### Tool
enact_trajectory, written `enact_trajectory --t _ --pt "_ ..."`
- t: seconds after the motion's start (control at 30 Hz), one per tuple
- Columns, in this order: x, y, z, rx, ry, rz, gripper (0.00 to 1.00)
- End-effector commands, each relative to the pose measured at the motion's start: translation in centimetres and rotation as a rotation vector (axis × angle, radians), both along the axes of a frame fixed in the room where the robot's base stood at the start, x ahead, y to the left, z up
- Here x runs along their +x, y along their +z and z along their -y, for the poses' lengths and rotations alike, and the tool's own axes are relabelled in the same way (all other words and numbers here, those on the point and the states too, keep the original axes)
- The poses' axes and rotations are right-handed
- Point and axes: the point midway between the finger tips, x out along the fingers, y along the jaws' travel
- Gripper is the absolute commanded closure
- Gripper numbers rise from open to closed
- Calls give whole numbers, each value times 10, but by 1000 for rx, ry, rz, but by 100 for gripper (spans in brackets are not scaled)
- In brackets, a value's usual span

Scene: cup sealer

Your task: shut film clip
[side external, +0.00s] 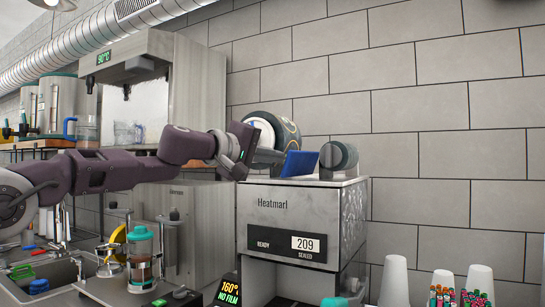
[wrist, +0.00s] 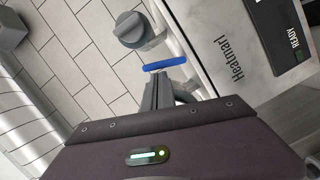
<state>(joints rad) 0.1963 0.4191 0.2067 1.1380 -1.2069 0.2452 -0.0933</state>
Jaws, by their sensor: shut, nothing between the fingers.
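The blue film clip (side external: 300,163) stands raised and tilted on top of the cup sealer (side external: 262,215), between the two rolls. In the wrist view the blue clip (wrist: 165,63) shows edge-on as a narrow bar just beyond my fingertips. My gripper (side external: 279,157) is at the clip's left side, just above the sealer's top. In the wrist view my gripper (wrist: 158,80) is shut and empty, with its fingers pointing at the clip. I cannot tell whether the fingertips touch it. The clip's hinge is hidden.
A large film roll (side external: 286,128) is behind my gripper, and a smaller grey-green roll (side external: 338,156) sits right of the clip. A boiler (side external: 200,90) stands at the left. Cups (side external: 394,278) stand at lower right. The tiled wall is behind; space above the sealer is free.

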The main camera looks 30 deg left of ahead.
Motion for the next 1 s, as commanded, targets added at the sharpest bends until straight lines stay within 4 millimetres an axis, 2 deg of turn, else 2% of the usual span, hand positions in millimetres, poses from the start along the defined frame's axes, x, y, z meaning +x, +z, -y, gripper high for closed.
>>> enact_trajectory --t 0.67,1.0 --pt "0 0 6 128 -1 0 100" --pt "0 0 17 360 -1 0 100"
